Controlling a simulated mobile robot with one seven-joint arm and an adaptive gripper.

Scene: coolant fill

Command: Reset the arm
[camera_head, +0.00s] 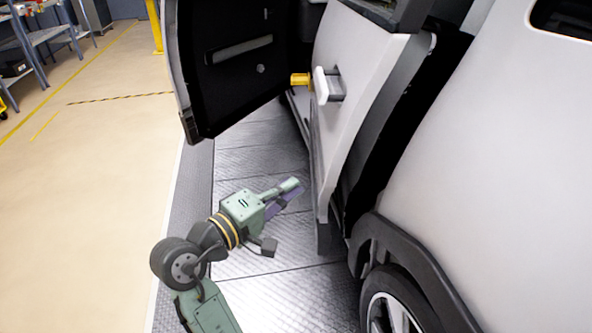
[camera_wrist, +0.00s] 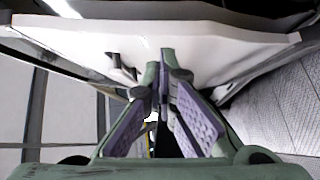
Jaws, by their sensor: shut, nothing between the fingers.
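My gripper (camera_head: 291,190) is green with purple finger pads and is empty. In the head view it hangs over the metal floor plates, left of the lower edge of the white vehicle door (camera_head: 350,125). In the wrist view my gripper (camera_wrist: 165,72) points at a white panel (camera_wrist: 215,45) across the upper picture, with its fingers together at the tips. Whether the fingertips touch the panel cannot be told.
A dark open door (camera_head: 228,75) stands beyond my gripper. A white handle (camera_head: 322,86) with a yellow part (camera_head: 301,79) sticks out from the white door. A wheel (camera_head: 392,312) is at lower right. The tan floor (camera_head: 80,190) at left is clear.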

